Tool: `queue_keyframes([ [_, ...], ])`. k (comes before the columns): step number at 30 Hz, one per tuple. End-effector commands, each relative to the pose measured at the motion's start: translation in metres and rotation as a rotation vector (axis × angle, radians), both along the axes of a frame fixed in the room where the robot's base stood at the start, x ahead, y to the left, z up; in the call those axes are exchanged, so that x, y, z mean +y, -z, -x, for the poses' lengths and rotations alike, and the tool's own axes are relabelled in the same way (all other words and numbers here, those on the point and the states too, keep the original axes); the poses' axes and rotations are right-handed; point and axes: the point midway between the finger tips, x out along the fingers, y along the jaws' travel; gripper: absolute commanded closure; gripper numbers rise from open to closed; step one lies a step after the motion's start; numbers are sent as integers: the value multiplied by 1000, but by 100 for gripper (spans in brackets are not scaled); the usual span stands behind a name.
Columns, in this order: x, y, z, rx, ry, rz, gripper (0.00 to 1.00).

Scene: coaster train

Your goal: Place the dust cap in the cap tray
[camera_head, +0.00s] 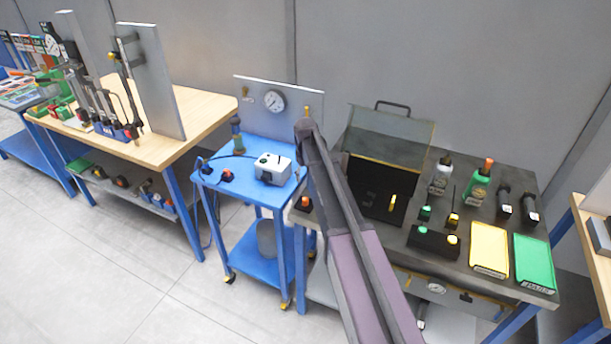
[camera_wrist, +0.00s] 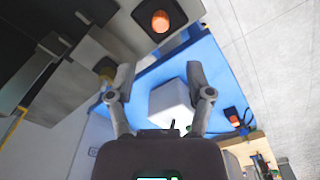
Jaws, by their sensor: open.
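My gripper (camera_wrist: 160,82) is open and empty, its two fingers spread over the blue cart in the wrist view. In the head view my arm hides most of it. I cannot tell for certain which part is the dust cap. An orange cap-like piece in a black block (camera_wrist: 160,20) shows beyond the fingers; it also stands at the dark bench's left edge in the head view (camera_head: 305,202). A yellow tray (camera_head: 489,249) and a green tray (camera_head: 534,262) lie at the bench's right; their labels are too small to read with certainty.
The blue cart (camera_head: 225,188) carries a white box (camera_head: 272,168) and a gauge panel (camera_head: 300,105). The dark bench (camera_head: 400,238) holds an open-lidded case (camera_head: 377,190), bottles and black blocks with green and yellow tops. A wooden workbench (camera_head: 205,112) stands left. Grey floor is clear in front.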

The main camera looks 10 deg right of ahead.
Motion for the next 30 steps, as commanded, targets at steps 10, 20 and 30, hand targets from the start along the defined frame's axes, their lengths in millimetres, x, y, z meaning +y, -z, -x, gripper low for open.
queue_keyframes([
  [10,0,-4,0,0,0,0,33],
  [20,0,-4,0,0,0,0,33],
  [30,0,-4,24,0,20,0,33],
])
